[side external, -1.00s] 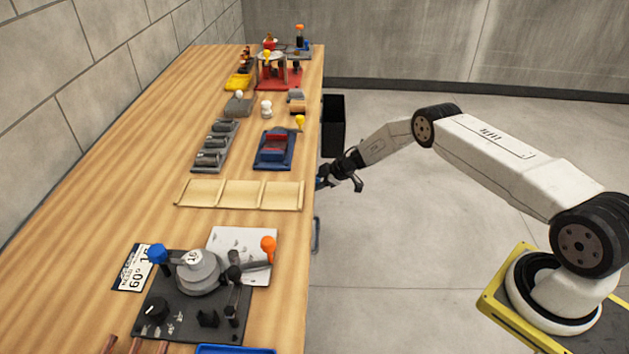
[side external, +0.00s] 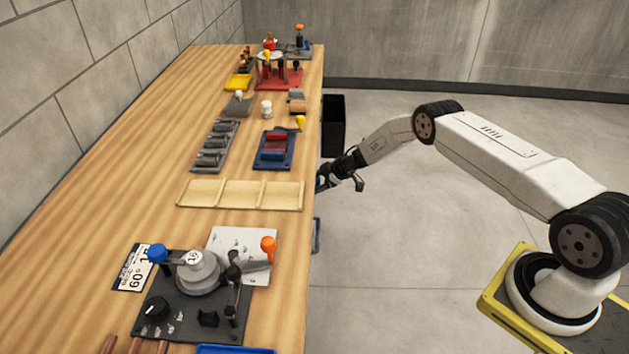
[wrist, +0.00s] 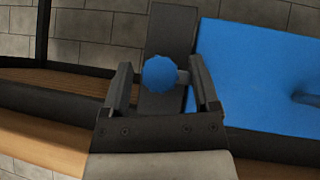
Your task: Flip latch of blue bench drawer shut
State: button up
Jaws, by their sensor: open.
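The blue drawer front (wrist: 262,75) fills the right of the wrist view, with part of a handle at its right edge. The latch shows as a round blue knob (wrist: 159,73) on a short grey stem, in front of a dark upright strip (wrist: 168,40) beside the drawer. My gripper (wrist: 156,80) is open, with one finger on each side of the knob in the picture. I cannot tell whether either finger touches it. In the side view my gripper (side external: 322,183) is at the bench's front edge, and the latch is hidden there.
The wooden bench (side external: 110,185) carries a bending tool with an orange knob (side external: 268,243), a wooden tray (side external: 240,194) and a blue fixture (side external: 275,150). A black bin (side external: 333,125) stands beyond my gripper at the bench edge. The floor around my arm is clear.

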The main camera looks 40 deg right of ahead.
jog(key=v, duration=0.7)
dwell(0.4)
jog(key=shift+r, duration=0.15)
jog(key=s+a+r+m+h, duration=0.3)
jog(key=r, duration=0.5)
jog(key=s+a+r+m+h, duration=0.2)
jog(key=s+r+m, duration=0.1)
jog(key=r, duration=0.5)
jog(key=s+a+r+m+g, duration=0.1)
jog(key=s+a, duration=0.2)
jog(key=s, duration=0.5)
jog(key=s+a+r+m+g, duration=0.1)
jog(key=s+a+r+g, duration=0.1)
jog(key=s, duration=0.6)
jog(key=s+a+r+m+g, duration=0.2)
jog(key=s+a, duration=0.2)
jog(key=s, duration=0.5)
jog(key=shift+a, duration=0.25)
jog(key=shift+r, duration=0.1)
